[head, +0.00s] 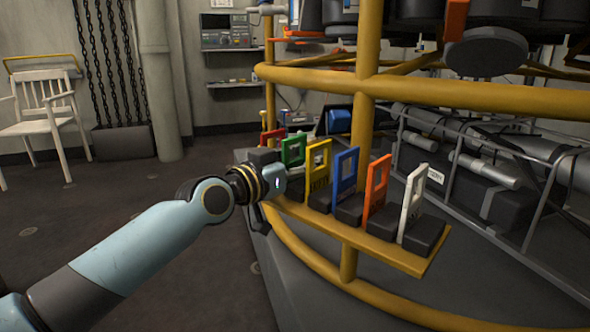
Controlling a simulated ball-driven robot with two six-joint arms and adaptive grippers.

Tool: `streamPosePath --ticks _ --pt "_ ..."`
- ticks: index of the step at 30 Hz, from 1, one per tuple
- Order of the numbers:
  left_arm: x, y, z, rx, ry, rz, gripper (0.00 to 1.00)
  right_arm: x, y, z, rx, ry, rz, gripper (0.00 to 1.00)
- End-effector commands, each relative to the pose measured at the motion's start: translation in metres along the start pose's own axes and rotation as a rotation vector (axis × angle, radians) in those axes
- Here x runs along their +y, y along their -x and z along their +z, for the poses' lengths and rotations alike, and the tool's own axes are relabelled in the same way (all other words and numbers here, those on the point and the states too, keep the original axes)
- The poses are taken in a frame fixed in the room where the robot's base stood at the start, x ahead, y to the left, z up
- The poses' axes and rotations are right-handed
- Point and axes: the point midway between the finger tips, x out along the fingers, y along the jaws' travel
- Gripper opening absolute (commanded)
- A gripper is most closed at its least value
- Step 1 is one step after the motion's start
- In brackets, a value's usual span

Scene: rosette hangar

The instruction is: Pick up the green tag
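The green tag (293,139) stands upright in a row of coloured tags on a yellow shelf (409,262). It is a flat plate with a square window, between the red tag and the yellow tag. My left arm comes in from the left, and my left gripper (270,182) is just in front of and below the green tag. The gripper's wrist hides the lower part of the tag. The fingertips are not clear, so I cannot tell whether they are open or touch anything. My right gripper is not in view.
A red tag (264,137) stands to the left; yellow (311,177), blue (337,181), orange (370,194) and white (404,215) tags stand to the right in dark blocks. Yellow rails (367,130) surround the shelf. A white chair (50,113) stands far left; the floor between is clear.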

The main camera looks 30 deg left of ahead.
Motion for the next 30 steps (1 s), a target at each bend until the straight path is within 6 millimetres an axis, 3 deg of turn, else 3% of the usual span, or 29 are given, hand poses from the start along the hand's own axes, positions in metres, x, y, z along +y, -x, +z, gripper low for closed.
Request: streamPosePath --ticks 5,13,25,30 --pt "0.0 0.0 -0.001 0.0 -0.001 0.0 0.33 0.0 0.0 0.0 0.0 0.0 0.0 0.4" --pt "0.0 0.0 -0.001 0.0 -0.001 0.0 0.0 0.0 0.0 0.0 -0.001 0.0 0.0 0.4" --pt "0.0 0.001 -0.001 0.0 -0.001 0.0 0.0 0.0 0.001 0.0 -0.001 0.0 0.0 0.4" --pt "0.0 0.0 -0.011 0.003 -0.001 0.0 0.0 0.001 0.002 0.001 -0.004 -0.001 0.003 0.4"
